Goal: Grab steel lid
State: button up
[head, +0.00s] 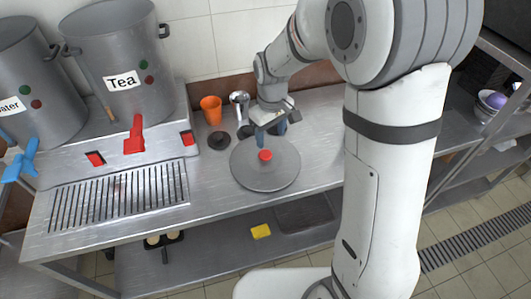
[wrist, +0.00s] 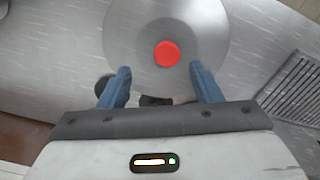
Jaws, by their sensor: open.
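The steel lid (head: 252,178) is a round grey disc with a red knob (head: 265,155) at its centre. It lies flat on the steel counter. My gripper (head: 268,131) is open and empty, just behind the lid's knob in the head view. In the wrist view, the lid (wrist: 205,30) is at the top with its red knob (wrist: 167,54). The blue fingers of my gripper (wrist: 160,83) are spread, one at each side, with the knob a little beyond the gap between them.
An orange cup (head: 211,110), a dark round piece (head: 219,141) and a metal ladle (head: 240,99) are behind the lid. The Tea pot (head: 118,55) and Water pot (head: 30,85) stand left, by a drain grate (head: 118,198). A yellow sponge (head: 261,231) lies on the lower shelf.

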aim_at(265, 153)
jog(key=f, duration=0.2)
jog(key=a+f+p, duration=0.1)
jog(key=f, duration=0.5)
jog(key=shift+w+a+f+p, duration=0.2)
jog(key=shift+a+p, duration=0.1)
jog(key=c, duration=1.1)
